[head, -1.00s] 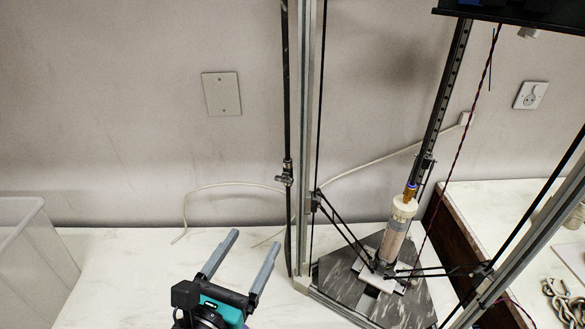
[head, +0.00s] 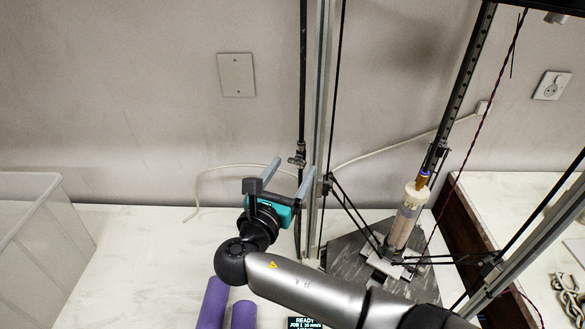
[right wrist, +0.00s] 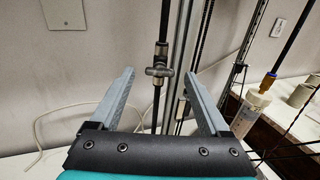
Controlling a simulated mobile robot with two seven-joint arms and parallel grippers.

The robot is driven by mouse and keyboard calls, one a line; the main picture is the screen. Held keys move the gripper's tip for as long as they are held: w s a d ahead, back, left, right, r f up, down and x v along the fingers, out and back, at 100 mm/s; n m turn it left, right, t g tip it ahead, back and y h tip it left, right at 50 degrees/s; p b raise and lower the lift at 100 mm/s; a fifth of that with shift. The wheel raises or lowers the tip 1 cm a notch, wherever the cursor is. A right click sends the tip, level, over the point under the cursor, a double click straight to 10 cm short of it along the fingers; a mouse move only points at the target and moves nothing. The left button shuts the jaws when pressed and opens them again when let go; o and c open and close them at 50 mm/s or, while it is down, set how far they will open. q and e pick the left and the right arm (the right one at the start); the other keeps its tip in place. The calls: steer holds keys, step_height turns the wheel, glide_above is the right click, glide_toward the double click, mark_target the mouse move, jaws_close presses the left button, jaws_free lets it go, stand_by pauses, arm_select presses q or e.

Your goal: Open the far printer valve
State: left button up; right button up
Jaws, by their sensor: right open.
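The valve (head: 297,161) is a small metal fitting with a short handle on the dark vertical pipe (head: 302,90) by the wall, left of the printer's metal upright. My right gripper (head: 291,171) is open and empty, with its two grey fingers pointing up toward the valve. In the right wrist view, the valve (right wrist: 160,69) shows between the fingertips of the gripper (right wrist: 159,76). No contact shows, and I cannot tell the remaining depth. The delta printer's clay cylinder (head: 405,218) stands upright over its dark base plate (head: 345,252). My left gripper is not in view.
A clear plastic bin (head: 45,230) stands at the left. The printer's metal upright (head: 320,130) and thin black rods rise close right of my gripper. A white cable (head: 225,168) runs along the wall. Purple rolls (head: 213,302) lie at the front. The white tabletop (head: 140,265) between is clear.

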steer(key=shift+w+d, duration=0.15)
steer(key=shift+w, duration=0.3)
steer(key=shift+c, duration=0.2)
jaws_close()
